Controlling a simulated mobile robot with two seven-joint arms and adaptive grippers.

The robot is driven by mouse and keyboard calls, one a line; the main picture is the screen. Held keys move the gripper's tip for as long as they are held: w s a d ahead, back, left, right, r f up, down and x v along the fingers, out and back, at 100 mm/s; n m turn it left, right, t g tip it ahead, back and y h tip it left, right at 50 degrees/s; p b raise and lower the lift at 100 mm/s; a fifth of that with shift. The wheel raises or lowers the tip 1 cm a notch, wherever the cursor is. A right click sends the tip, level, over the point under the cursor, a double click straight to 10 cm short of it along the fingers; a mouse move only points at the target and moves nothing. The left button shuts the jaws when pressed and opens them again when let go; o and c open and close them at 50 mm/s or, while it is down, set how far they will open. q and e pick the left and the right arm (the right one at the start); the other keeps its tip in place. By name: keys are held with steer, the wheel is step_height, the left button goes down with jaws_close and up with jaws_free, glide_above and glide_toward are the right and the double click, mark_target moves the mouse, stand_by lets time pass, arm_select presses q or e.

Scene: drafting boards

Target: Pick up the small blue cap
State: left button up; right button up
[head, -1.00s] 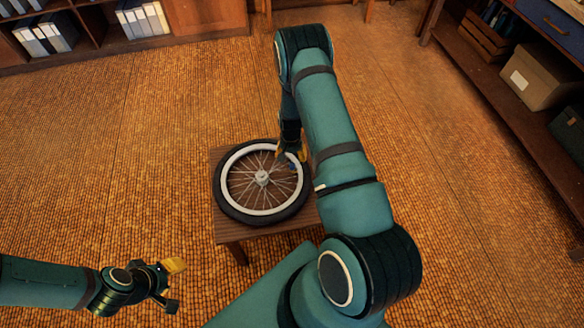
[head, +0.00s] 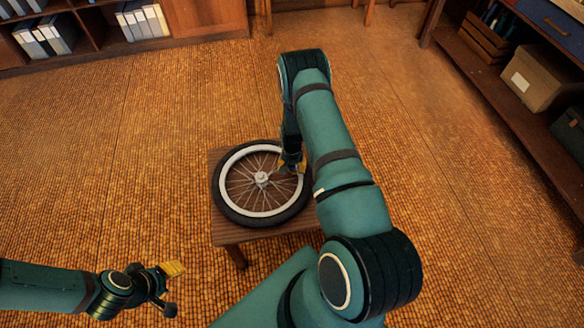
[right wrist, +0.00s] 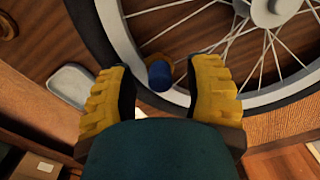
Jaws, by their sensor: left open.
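The small blue cap (right wrist: 159,75) shows in the right wrist view at the inner edge of the wheel's pale rim, with an orange-brown round patch behind it. The bicycle wheel (head: 232,205) lies flat on a small wooden table (head: 270,232). My right gripper (head: 292,167) is low over the wheel's right side. In the right wrist view its yellow-padded fingers (right wrist: 160,85) are apart, one on each side of the cap, with a gap on both sides. In the head view the gripper hides the cap. My left gripper (head: 171,289) is open and empty, left of the table.
A pale grey dish (right wrist: 70,84) sits beside the tyre in the right wrist view. Shelves with binders (head: 140,18) stand at the back left, and a shelf with a cardboard box (head: 537,80) at the right. The floor around the table is clear.

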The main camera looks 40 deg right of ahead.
steer(key=c, duration=0.6)
steer(key=shift+c, duration=0.2)
steer(key=shift+r, duration=0.1)
